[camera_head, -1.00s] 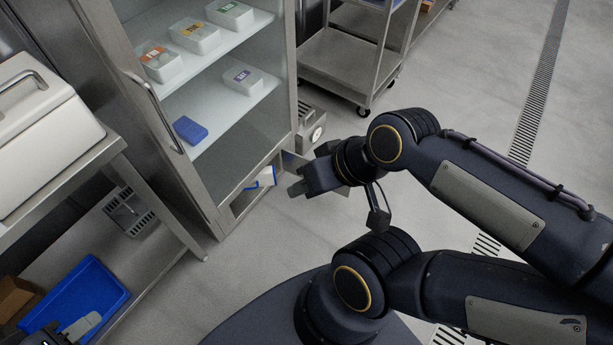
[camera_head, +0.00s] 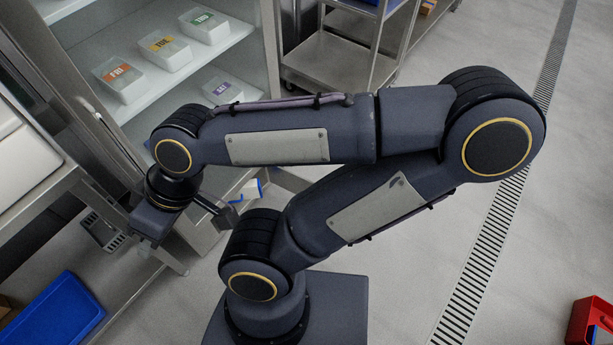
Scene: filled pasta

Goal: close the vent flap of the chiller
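The chiller (camera_head: 262,38) is a steel cabinet with a glass door, at the upper left. Low on its front, the vent opening shows in part behind my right arm, with a small white and blue item (camera_head: 252,190) in it. A grey panel that looks like the vent flap (camera_head: 288,180) stands out at the right of this opening, partly covered by my arm. My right gripper (camera_head: 146,228) points down in front of the chiller's left side, left of the opening and apart from the flap. Its fingers are not clear. My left gripper is out of view.
White labelled tubs (camera_head: 162,50) stand on the chiller shelves. A steel table (camera_head: 40,205) is at left, with a blue bin (camera_head: 55,312) below. A steel cart (camera_head: 330,60) stands behind, and a red crate (camera_head: 583,325) lies at lower right.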

